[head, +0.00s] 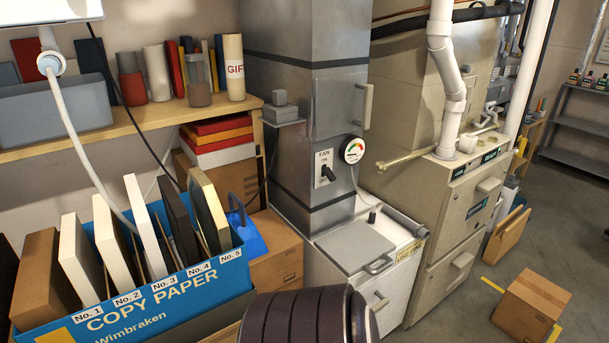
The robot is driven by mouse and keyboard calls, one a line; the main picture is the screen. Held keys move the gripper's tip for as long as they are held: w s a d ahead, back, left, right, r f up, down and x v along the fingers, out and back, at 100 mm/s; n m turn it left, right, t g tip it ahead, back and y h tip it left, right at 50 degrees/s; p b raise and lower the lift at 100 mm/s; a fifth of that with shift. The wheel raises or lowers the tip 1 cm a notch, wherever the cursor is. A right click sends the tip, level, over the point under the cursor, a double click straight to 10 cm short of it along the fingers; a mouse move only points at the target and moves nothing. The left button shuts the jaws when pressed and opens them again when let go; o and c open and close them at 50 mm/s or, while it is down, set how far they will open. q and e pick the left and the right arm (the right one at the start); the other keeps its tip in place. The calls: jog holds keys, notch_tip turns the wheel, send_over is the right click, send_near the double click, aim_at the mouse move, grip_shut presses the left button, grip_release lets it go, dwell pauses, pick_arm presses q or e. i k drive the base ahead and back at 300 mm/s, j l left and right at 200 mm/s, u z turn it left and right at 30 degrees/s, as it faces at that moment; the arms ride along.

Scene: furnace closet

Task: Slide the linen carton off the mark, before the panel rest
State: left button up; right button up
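A closed tan cardboard carton (532,300), which fits the linen carton, sits on the grey floor at the lower right. Its top faces up and a small printed label shows on its front side. Short yellow floor lines show at its left corner (492,285) and at its lower right (554,333). The carton covers the floor between these lines. A tan panel-like piece (507,234) leans by the right side of the beige furnace (447,225), behind the carton. I cannot tell whether it is the panel of the task. Neither gripper shows in the head view.
A white-topped chest (367,248) and a metal duct column (290,150) stand in the middle. A blue copy paper box (165,300) with upright files fills the lower left. Grey floor (573,220) is open behind and right of the carton, toward metal shelves (580,145).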

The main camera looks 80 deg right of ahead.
aim_at(527, 310)
jog(key=z, duration=4.4)
jog(key=i+l+u, duration=0.15)
jog(key=i, duration=0.3)
jog(key=i+l+u, duration=0.15)
jog(key=i, duration=0.3)
